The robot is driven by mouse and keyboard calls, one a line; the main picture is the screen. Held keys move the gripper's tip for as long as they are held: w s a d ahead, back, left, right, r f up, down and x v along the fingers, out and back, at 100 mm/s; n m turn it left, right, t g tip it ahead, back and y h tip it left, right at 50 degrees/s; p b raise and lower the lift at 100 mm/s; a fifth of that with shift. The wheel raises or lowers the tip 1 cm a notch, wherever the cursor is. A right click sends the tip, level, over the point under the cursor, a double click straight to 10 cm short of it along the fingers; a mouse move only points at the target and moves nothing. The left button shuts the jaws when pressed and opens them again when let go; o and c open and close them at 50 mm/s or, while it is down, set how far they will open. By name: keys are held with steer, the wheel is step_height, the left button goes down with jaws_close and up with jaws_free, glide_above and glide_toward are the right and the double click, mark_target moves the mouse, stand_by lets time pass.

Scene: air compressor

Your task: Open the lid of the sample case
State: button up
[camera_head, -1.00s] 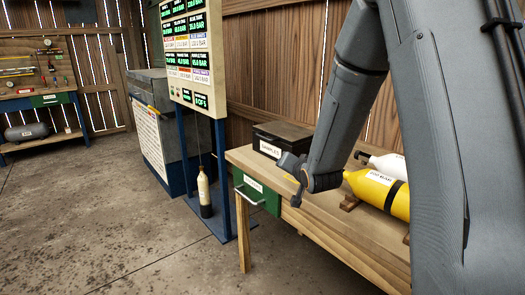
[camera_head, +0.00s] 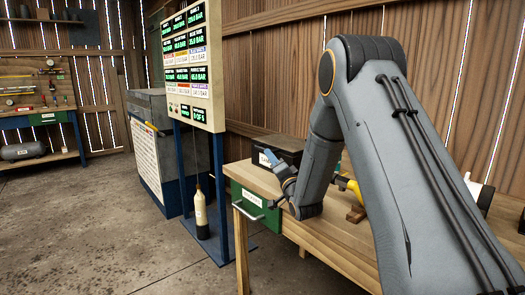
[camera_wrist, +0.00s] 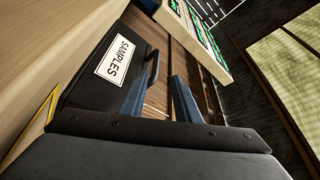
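The sample case (camera_head: 284,145) is a black box on the wooden bench, its lid shut. In the wrist view the case (camera_wrist: 82,92) appears turned on its side, with a white "SAMPLES" label (camera_wrist: 113,60) and a dark handle (camera_wrist: 153,68) along the lid edge. My gripper (camera_head: 271,164) is in front of the case and hides part of the label. In the wrist view my gripper (camera_wrist: 160,80) has its two blue fingers apart and empty. The handle appears between the fingertips; I cannot tell whether either finger touches it.
A green drawer (camera_head: 255,205) with a metal handle is under the bench top (camera_head: 325,233). A yellow cylinder (camera_head: 350,186) lies right of my forearm, mostly hidden. A gauge board (camera_head: 192,65) stands left of the bench. The floor (camera_head: 110,225) at left is clear.

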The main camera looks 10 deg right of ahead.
mark_target(262, 149)
steer(key=x, duration=0.7)
steer(key=f+x, duration=0.1)
steer(key=x, duration=0.2)
steer(key=shift+w+a, duration=0.1)
steer(key=shift+w, duration=0.15)
steer(key=shift+c, duration=0.4)
jaws_close()
